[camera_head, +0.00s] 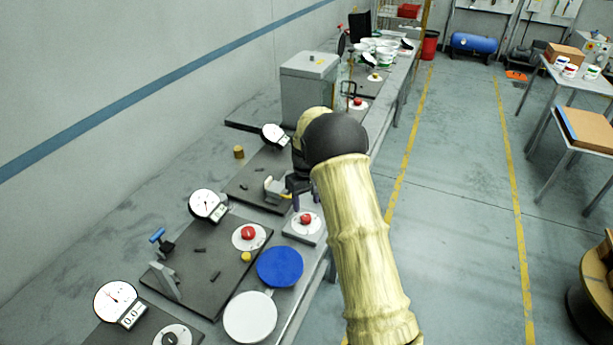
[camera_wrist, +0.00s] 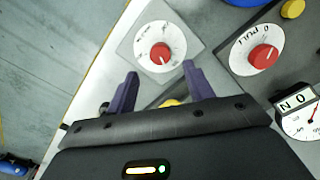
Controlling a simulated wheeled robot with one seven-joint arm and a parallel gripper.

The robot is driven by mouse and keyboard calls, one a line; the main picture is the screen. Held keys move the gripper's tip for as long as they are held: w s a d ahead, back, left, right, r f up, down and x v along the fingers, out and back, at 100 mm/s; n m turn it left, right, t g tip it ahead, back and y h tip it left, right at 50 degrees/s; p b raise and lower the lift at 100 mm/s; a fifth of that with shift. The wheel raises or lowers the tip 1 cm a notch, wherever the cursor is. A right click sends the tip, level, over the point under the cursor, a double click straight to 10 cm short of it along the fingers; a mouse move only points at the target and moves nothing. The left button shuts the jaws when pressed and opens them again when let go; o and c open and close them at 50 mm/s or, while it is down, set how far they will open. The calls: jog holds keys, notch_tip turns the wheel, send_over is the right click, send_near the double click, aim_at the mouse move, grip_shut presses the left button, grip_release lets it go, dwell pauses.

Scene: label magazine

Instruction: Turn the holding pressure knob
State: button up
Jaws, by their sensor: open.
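A red knob (camera_head: 306,219) sits on a white dial on a small grey plate at the bench's front edge. In the wrist view the same knob (camera_wrist: 160,54) lies just beyond my fingertips, its dial lettering too small to read. My gripper (camera_head: 299,203) is above that plate, pointing down. In the wrist view its two purple fingers (camera_wrist: 160,75) are apart with nothing between them. A second red knob (camera_head: 248,232) on a white dial sits on the dark board to the left; it also shows in the wrist view (camera_wrist: 263,57). I cannot tell which knob is labelled holding pressure.
Round gauges (camera_head: 207,204) stand along the boards. A blue disc (camera_head: 280,267) and a white disc (camera_head: 250,316) lie near the front edge. A yellow button (camera_head: 246,257) is beside the second knob. A grey box (camera_head: 308,88) stands behind my arm. The floor aisle is clear.

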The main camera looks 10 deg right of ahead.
aim_at(306, 217)
notch_tip(306, 217, up, 12)
jog(key=b, duration=0.1)
jog(key=shift+f+b, duration=0.25)
jog(key=shift+b, duration=0.1)
jog(key=s+f+m+t, duration=0.2)
jog(key=s+f+m, duration=0.1)
jog(key=s, duration=2.6)
jog(key=shift+s+m+t, duration=0.3)
jog(key=shift+s+m, duration=0.05)
jog(key=shift+m, duration=0.05)
